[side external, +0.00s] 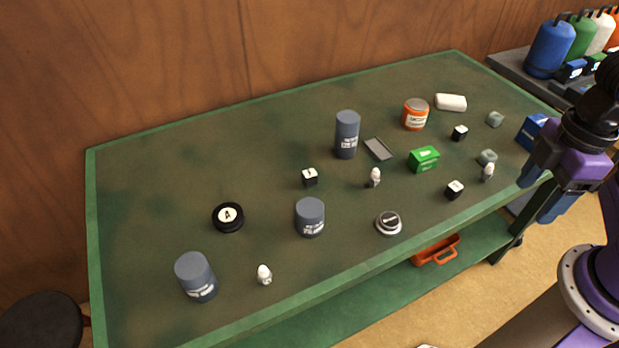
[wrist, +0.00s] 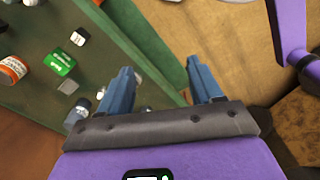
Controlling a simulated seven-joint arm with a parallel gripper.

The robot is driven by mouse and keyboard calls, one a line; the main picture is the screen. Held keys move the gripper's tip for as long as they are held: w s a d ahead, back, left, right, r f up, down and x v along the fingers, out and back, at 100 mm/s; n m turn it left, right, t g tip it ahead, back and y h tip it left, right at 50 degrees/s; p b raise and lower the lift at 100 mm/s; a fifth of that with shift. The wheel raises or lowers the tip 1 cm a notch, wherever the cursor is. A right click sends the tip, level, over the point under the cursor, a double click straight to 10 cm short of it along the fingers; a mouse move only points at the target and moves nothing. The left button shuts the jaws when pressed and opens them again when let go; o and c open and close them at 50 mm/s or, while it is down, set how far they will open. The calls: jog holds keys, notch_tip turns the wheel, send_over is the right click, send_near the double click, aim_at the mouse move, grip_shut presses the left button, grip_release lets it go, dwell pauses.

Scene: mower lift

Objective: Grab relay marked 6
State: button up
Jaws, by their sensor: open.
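Three small black cubes with white tops look like relays. One relay (side external: 310,176) is near the table's middle, one (side external: 454,190) near the front edge right of the green box, and one (side external: 459,132) farther back at the right. Their marks are too small to read, so I cannot tell which is 6. One relay (wrist: 78,38) also shows in the wrist view, at the upper left. My gripper (side external: 535,202) is open and empty by the table's front right corner, apart from the relays. Its spread blue fingers (wrist: 162,75) show in the wrist view.
A green box (side external: 424,159), an orange jar (side external: 415,114), a blue box (side external: 531,132) and small pale pieces (side external: 488,171) crowd the right side. Grey cylinders (side external: 346,135) stand across the green table (side external: 140,170). The back left is clear.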

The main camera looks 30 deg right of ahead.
notch_tip(320, 180, up, 5)
jog(key=w+a+r+t+y, duration=0.2)
jog(key=w+a+t+y, duration=0.1)
jog(key=w, duration=0.9)
jog(key=w+a+r+t+y, duration=0.2)
jog(key=w+a+t, duration=0.15)
jog(key=w, duration=0.95)
jog(key=w+a+r+t+y, duration=0.3)
jog(key=w, duration=0.9)
jog(key=n+g+y, duration=0.3)
jog(key=g+y, duration=0.1)
jog(key=g, duration=0.3)
send_near(313, 173)
jog(key=x, duration=0.9)
jog(key=shift+w+a, duration=0.15)
